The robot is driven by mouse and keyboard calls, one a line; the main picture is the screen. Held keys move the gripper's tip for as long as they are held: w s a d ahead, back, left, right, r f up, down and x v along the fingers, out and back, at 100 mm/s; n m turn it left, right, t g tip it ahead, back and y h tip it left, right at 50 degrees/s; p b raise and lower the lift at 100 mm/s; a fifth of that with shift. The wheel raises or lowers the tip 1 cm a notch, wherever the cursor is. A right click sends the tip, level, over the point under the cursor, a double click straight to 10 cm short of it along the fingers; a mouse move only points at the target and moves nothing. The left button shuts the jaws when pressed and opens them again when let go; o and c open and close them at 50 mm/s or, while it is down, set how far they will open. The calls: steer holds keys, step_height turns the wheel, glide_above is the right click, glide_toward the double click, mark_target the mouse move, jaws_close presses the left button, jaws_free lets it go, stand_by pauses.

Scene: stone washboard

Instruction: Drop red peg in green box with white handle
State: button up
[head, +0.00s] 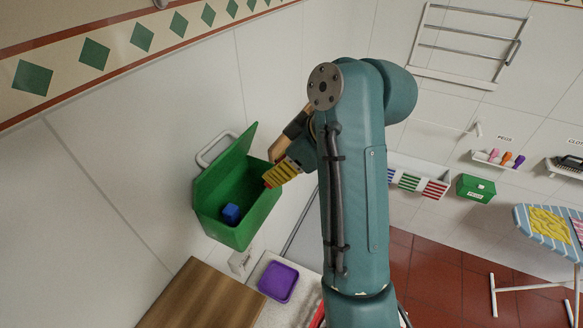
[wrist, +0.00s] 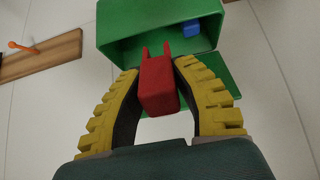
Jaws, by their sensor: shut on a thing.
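The green box (head: 262,205) is on the wall at centre left in the head view, its lid (head: 222,172) open and a white handle (head: 208,150) beside the lid. A blue block (head: 231,213) is inside. My gripper (head: 270,181), with ribbed yellow fingers, is at the box's right side, near its opening. In the wrist view my gripper (wrist: 157,72) is shut on the red peg (wrist: 158,92), which has two prongs pointing toward the green box (wrist: 150,48). In the head view only a small red bit shows at the fingertips.
A purple tray (head: 278,281) and a wooden surface (head: 203,296) lie below the box. A smaller green box (head: 475,189) and a striped rack (head: 409,181) are on the right wall. An ironing board (head: 548,225) stands at far right.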

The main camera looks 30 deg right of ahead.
steer(key=b+x, duration=0.1)
steer(key=x, duration=0.8)
steer(key=shift+b, duration=0.4)
steer(key=shift+w, duration=0.1)
stand_by(0.3)
steer(key=o, duration=0.8)
